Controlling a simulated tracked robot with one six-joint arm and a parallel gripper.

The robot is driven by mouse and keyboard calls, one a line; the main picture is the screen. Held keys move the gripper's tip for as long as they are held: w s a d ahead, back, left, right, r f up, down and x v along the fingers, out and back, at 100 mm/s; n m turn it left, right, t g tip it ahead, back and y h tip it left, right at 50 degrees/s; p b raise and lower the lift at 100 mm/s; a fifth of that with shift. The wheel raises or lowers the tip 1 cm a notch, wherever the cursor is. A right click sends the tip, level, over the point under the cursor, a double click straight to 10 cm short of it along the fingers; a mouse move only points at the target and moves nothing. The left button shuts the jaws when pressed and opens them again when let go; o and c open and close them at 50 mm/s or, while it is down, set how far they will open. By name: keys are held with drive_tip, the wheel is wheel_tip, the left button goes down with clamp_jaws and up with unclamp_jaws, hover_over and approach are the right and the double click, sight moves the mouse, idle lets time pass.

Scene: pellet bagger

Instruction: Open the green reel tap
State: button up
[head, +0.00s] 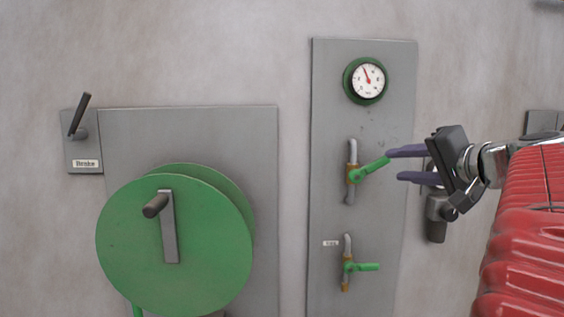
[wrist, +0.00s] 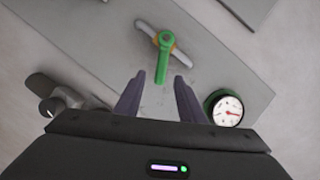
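Two taps with green handles sit on a tall grey panel (head: 390,110). The upper tap (head: 352,173) has its green handle slanting up to the right, its end near my fingertips. The lower tap (head: 347,267) has its handle level, pointing right; a small label beside it is too small to read. My gripper (head: 394,165) is open and empty, its two purple fingers spread. In the wrist view a green tap handle (wrist: 162,62) points toward the gap between the fingertips. I cannot tell whether they touch it.
A large green reel (head: 205,240) with a crank handle stands at the left. A lever on a plate (head: 82,150) labelled Brake is further left. A round green-rimmed gauge (head: 367,79) is above the taps. A grey fitting (head: 437,217) is on the wall behind my gripper.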

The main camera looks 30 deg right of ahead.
drive_tip(key=shift+c, duration=0.2)
drive_tip(key=shift+s+a, duration=0.15)
drive_tip(key=shift+s, duration=0.15)
drive_tip(key=c, duration=0.3)
drive_tip(key=f+m, duration=0.1)
drive_tip(key=m, duration=0.1)
drive_tip(key=s+a+f+m+t, duration=0.1)
drive_tip(key=f+m, duration=0.1)
drive_tip(key=f+m+t+h, duration=0.1)
drive_tip(key=f+m, duration=0.1)
drive_tip(key=shift+s+a+f+m, duration=0.15)
drive_tip(key=shift+s+f+m, duration=0.05)
drive_tip(key=shift+s+m, duration=0.2)
clamp_jaws()
drive_tip(key=s+f+m+h, duration=0.1)
drive_tip(key=m, duration=0.3)
drive_tip(key=s+f+m+t+h, duration=0.1)
drive_tip(key=f+m, duration=0.1)
drive_tip(key=m, duration=0.3)
drive_tip(key=s+d+f+m+h, duration=0.1)
drive_tip(key=m+h, duration=0.1)
drive_tip(key=m, duration=0.2)
drive_tip(key=shift+f, duration=0.25)
